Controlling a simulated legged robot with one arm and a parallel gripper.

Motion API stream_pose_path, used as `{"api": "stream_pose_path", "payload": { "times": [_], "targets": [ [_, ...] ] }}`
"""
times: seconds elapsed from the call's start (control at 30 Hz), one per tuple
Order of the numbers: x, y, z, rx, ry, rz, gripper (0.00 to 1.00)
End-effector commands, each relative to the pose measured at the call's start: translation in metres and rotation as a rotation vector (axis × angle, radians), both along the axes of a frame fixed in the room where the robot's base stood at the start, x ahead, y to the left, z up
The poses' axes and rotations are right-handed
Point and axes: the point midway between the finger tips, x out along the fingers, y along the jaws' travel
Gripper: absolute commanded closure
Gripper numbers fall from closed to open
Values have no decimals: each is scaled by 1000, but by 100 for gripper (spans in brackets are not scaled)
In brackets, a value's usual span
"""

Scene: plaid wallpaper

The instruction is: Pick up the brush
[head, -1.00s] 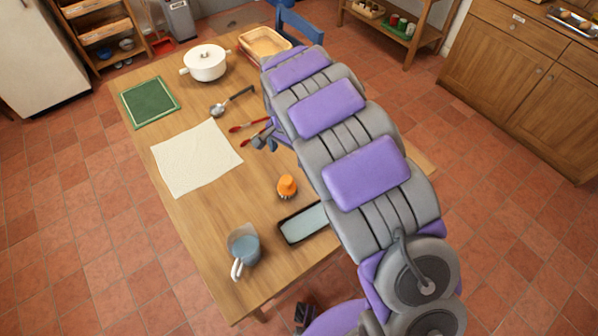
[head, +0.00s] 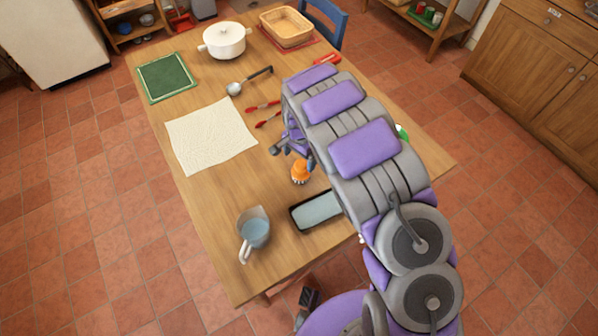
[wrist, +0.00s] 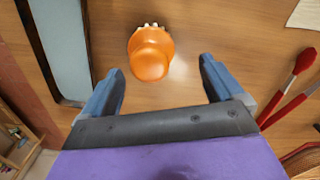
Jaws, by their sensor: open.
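The brush (head: 300,172) has a round orange handle and pale bristles at its base. It stands upright on the wooden table (head: 215,215), close to my gripper (head: 284,147). In the wrist view the brush (wrist: 151,54) lies ahead of my gripper (wrist: 162,68), between the lines of the two blue-grey fingers and nearer the left one. The fingers are wide apart with nothing between them, and neither appears to touch the brush. My arm hides part of the table's right side.
A dark-rimmed tray (head: 296,222) lies just beside the brush. A measuring jug (head: 254,229) stands at the near left. Red-handled utensils (head: 264,106), a ladle (head: 236,88), a white cloth (head: 210,140) and a white pot (head: 224,41) are farther back. Bare table lies left of the brush.

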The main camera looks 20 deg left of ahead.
Motion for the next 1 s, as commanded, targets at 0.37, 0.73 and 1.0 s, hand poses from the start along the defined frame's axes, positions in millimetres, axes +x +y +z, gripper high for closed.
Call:
{"api": "stream_pose_path", "payload": {
  "times": [0.37, 0.73, 1.0],
  "targets": [
    [-9, -3, -39, -2, 0, 0, 6],
    [-8, -3, -53, 0, -1, 0, 6],
    [-8, -4, -53, 1, 0, -1, 32]
  ]
}}
